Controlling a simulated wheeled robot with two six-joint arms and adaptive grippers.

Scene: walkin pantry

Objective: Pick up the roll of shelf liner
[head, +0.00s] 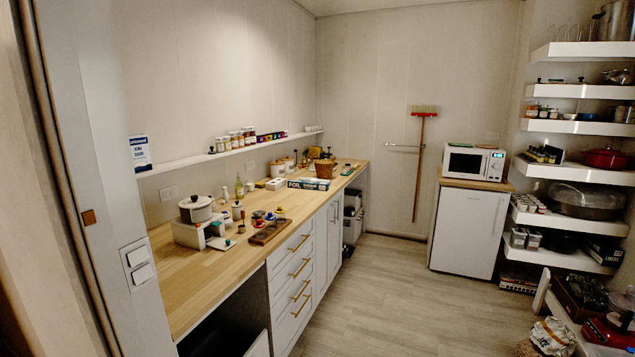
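I cannot make out a roll of shelf liner for certain in the head view. A long box with large dark letters (308,183) lies on the wooden counter (200,280) in front of a wicker basket; I cannot tell what is in it. A dark box with pale lettering (603,254) sits on a low shelf at the right, too small to read. Neither of my grippers shows in the view.
The counter also holds a pot on a white stand (196,209) and several jars. Wall shelves with pans (576,172) line the right side. A microwave (473,162) stands on a white cabinet at the back. A paper bag (550,337) stands low at right. The middle floor (400,290) is clear.

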